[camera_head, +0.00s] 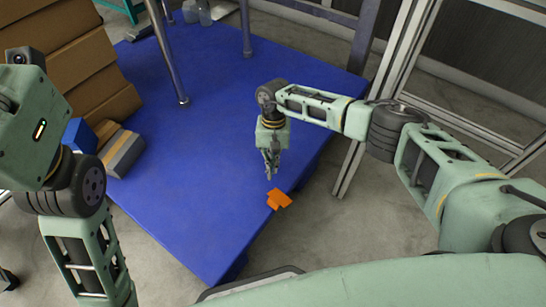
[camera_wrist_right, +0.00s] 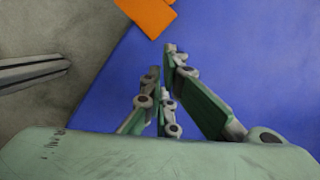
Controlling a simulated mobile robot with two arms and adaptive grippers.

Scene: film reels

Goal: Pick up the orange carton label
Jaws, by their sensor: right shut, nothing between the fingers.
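The orange carton label (camera_head: 279,199) lies on the blue table near its right front edge. It also shows at the top of the right wrist view (camera_wrist_right: 148,14), partly cut off by the frame. My right gripper (camera_head: 271,175) points down just behind the label in the head view, apart from it. In the right wrist view its fingers (camera_wrist_right: 162,62) are close together with nothing between them. My left arm comes in at the left of the head view, but its gripper fingers are not in view.
The blue table (camera_head: 215,130) is mostly clear around the label. Stacked brown cartons (camera_head: 75,60) stand at the left, with a grey and orange box (camera_head: 122,152) and a blue box (camera_head: 80,136) beside them. A metal post (camera_head: 168,55) rises behind. A metal frame (camera_head: 385,100) stands at the right.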

